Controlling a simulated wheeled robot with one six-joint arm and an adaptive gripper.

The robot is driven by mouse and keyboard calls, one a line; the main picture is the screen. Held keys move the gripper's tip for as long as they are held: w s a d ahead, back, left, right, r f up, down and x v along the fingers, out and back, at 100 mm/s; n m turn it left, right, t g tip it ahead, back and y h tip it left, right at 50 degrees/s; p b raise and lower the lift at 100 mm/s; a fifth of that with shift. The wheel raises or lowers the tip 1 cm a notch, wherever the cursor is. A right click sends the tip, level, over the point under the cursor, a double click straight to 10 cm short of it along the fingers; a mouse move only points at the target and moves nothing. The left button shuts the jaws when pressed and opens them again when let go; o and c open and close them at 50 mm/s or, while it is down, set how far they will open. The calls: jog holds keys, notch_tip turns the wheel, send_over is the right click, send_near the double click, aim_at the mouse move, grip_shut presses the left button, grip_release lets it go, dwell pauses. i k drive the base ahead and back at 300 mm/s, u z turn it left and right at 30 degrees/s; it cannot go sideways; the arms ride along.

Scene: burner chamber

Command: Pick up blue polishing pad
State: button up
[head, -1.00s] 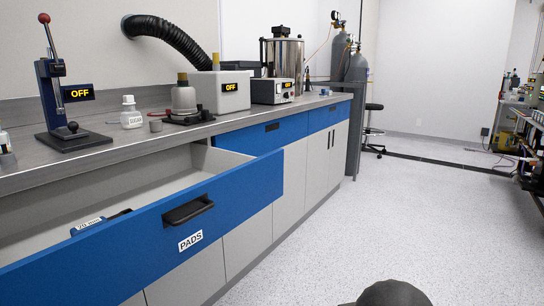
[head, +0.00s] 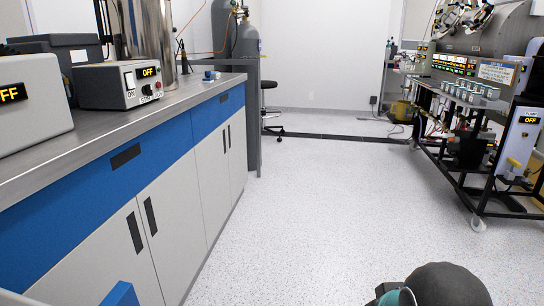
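No blue polishing pad can be made out in the head view now. A blue corner of the open drawer (head: 121,294) shows at the bottom left edge; its inside is out of the picture. A small blue and white object (head: 209,75) sits on the counter's far end, too small to identify. My gripper is not in view; only a dark rounded part of my arm with a teal band shows at the bottom right.
The steel counter (head: 120,125) over blue drawers runs along the left, with a control box (head: 119,85) and a steel vessel (head: 146,40) on it. A wheeled burner rig (head: 475,130) stands at the right. The speckled floor (head: 320,210) between is clear.

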aim_at(209, 79)
jog(key=z, duration=0.1)
jog(key=i, duration=1.85)
jog(key=u, duration=0.6)
jog(key=i, duration=1.5)
jog(key=u, duration=0.45)
